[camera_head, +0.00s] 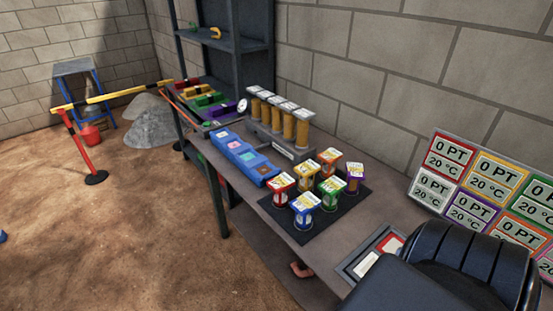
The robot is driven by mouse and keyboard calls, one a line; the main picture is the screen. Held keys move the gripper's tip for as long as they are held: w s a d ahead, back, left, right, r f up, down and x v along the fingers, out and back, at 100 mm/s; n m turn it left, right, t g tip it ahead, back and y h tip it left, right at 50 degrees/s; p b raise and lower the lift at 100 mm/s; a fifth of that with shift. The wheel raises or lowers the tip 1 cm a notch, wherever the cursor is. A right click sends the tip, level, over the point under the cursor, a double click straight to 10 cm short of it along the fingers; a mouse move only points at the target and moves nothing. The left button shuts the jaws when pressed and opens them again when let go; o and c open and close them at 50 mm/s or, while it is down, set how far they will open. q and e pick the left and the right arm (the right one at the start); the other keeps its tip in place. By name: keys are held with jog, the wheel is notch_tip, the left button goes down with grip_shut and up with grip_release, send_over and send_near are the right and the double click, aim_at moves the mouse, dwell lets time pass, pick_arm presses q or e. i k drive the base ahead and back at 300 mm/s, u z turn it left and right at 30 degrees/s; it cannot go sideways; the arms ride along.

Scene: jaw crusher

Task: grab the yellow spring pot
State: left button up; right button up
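Several small pots with coloured lids and bases and printed tops stand upright on a black mat (335,222) on the long table. A blue pot (305,205) is at the front and a purple pot (354,175) at the right. The yellow pot's lower part is partly hidden. Neither of my grippers shows.
A grey rack of tall amber cylinders (280,121) and a blue tray (244,158) stand left of the pots. A red-and-white panel (375,257) lies right of the mat. A large black ribbed shape (450,262) covers the lower right. Sandy floor (110,235) is open at left.

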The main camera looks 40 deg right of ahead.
aim_at(306, 171)
jog(key=i, duration=3.95)
jog(key=z, duration=4.8)
